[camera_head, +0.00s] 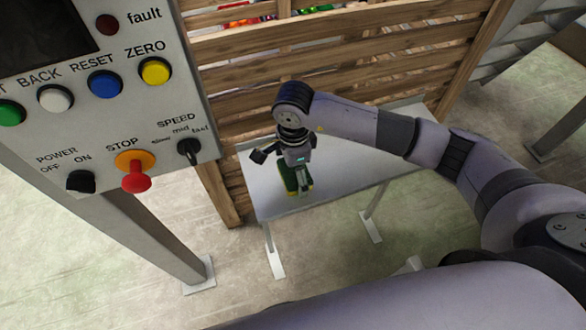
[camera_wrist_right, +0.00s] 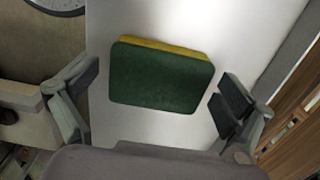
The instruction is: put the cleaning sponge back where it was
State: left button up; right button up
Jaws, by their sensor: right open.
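The cleaning sponge (camera_wrist_right: 160,78), dark green with a yellow layer along its far edge, shows in the right wrist view over the white table. In the head view it is a small green and yellow shape (camera_head: 291,180) just below my right gripper (camera_head: 283,166), partly hidden by it. My right gripper is open. In the right wrist view its two fingers (camera_wrist_right: 152,108) stand to the left and right of the sponge, with a gap on each side. My left gripper is in neither view.
The narrow white table (camera_head: 345,180) stands against a wooden slatted crate (camera_head: 345,55). A control panel (camera_head: 110,110) with buttons and a red stop knob (camera_head: 136,183) stands at the left on a metal post. The tabletop right of the sponge is clear.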

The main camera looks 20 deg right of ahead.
aim_at(293, 171)
jog(key=shift+r, duration=0.3)
jog(key=shift+w+r, duration=0.1)
jog(key=shift+r, duration=0.25)
notch_tip(293, 171, up, 11)
jog(key=b, duration=0.2)
